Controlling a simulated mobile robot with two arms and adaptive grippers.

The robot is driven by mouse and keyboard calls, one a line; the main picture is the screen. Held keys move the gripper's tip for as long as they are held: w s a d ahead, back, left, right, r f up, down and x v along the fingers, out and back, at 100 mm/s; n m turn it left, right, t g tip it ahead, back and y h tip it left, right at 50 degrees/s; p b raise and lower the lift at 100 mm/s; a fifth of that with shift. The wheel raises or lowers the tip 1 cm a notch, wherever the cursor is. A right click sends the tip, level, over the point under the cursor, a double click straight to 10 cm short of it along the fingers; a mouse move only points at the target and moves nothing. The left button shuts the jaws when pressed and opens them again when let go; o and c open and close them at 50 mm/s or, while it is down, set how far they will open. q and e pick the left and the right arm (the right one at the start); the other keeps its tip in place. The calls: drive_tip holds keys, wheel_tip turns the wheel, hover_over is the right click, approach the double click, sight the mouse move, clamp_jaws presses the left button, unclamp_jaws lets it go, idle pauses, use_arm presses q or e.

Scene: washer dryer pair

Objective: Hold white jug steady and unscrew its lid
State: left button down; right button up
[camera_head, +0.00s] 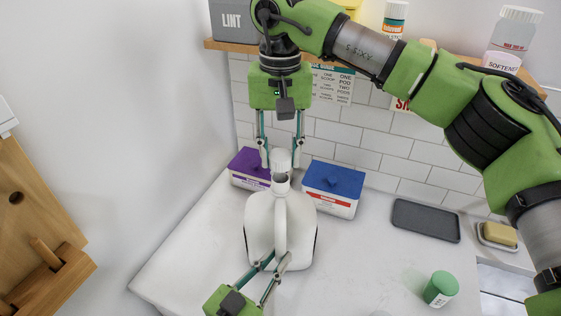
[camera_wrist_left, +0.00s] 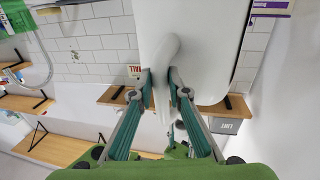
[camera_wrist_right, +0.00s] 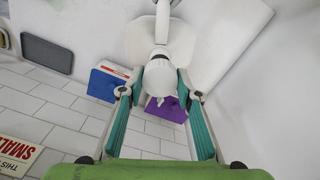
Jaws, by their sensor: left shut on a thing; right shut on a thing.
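The white jug (camera_head: 262,232) stands upright on the white top, its handle (camera_head: 281,228) facing me. My left gripper (camera_head: 272,262) is shut on the lower part of the handle; the left wrist view shows its two fingers on either side of the handle (camera_wrist_left: 166,62). My right gripper (camera_head: 281,163) comes down from above and is shut on the white lid (camera_head: 281,158) at the top of the jug. In the right wrist view the lid (camera_wrist_right: 160,78) lies between the fingertips.
A purple-lidded box (camera_head: 247,168) and a blue-lidded box (camera_head: 332,186) stand close behind the jug. A dark tray (camera_head: 426,220), a soap bar (camera_head: 497,234) and a green-capped container (camera_head: 440,289) are at the right. A shelf (camera_head: 226,46) with bottles hangs above. The top left of the jug is clear.

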use_arm(q)
drive_tip(key=c, duration=1.9)
unclamp_jaws()
drive_tip(key=shift+f, duration=0.1)
drive_tip(key=v, duration=1.2)
